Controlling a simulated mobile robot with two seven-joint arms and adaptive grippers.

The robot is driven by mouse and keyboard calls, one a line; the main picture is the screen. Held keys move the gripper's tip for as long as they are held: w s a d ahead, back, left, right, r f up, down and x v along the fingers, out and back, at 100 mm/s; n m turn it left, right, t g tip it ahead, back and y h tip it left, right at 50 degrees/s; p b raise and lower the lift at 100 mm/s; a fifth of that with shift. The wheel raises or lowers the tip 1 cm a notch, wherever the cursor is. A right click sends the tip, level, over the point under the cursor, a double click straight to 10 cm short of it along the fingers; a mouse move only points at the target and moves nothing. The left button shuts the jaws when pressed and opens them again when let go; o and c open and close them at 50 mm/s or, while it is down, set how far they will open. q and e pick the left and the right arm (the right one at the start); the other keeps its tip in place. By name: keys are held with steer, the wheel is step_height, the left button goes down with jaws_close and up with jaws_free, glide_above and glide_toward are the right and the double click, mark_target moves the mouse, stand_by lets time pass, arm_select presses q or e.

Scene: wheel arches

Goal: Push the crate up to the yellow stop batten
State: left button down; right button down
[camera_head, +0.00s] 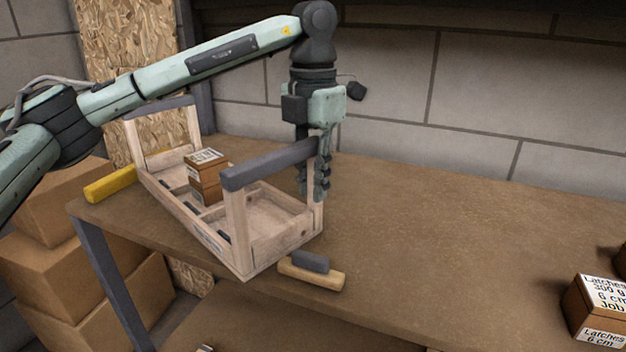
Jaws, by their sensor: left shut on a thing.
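The crate (272,246) is a pale wooden open carrier with a dark grey handle bar (268,164) at each end. It stands upright on the left part of the brown table. My left gripper (314,188) points down at the crate's near right end and is shut on the crate at the right of that end frame. The exact contact is partly hidden. My right gripper is out of view.
A wooden block with a grey top (312,271) lies at the table's front edge, close to the crate's near corner. Labelled latch boxes (600,310) stand at the right. The table (450,240) between is clear.

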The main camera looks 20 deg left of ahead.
arm_select(q)
steer(key=shift+w+a, duration=0.45)
steer(key=shift+a, duration=0.2)
steer(key=c, duration=1.9)
jaws_free()
steer(key=o, duration=0.5)
steer(key=shift+a, duration=0.2)
steer(key=shift+o, duration=0.2)
steer(key=shift+s, duration=0.1)
steer(key=shift+d, duration=0.15)
steer(key=shift+r, duration=0.15)
step_height(320, 180, up, 12)
